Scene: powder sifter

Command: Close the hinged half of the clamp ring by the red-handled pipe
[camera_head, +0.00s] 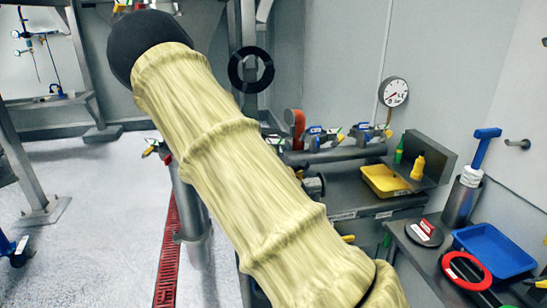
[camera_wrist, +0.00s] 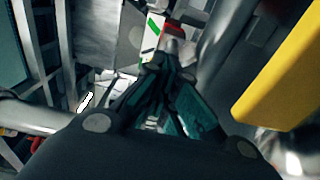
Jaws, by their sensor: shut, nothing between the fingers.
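My gripper (camera_wrist: 168,62) shows in the wrist view with its dark fingers drawn together and nothing between them. A small red part (camera_wrist: 173,30) shows just beyond the fingertips, beside a grey metal pipe (camera_wrist: 225,40); I cannot tell whether the fingers touch it. In the head view an orange-red handle (camera_head: 296,122) stands at the back of the bench, right of my sleeved arm. Small red and green parts (camera_head: 160,150) show left of the arm near an upright pipe (camera_head: 192,195). The clamp ring's hinged half cannot be made out clearly. My gripper is hidden in the head view.
Blue-handled valves or clamps (camera_head: 318,138) lie along a pipe beside a yellow tray (camera_head: 384,182). A blue tray (camera_head: 495,252) and red ring (camera_head: 466,270) are on the right bench. A yellow surface (camera_wrist: 285,75) is close on the wrist view's right. Left floor is mostly clear.

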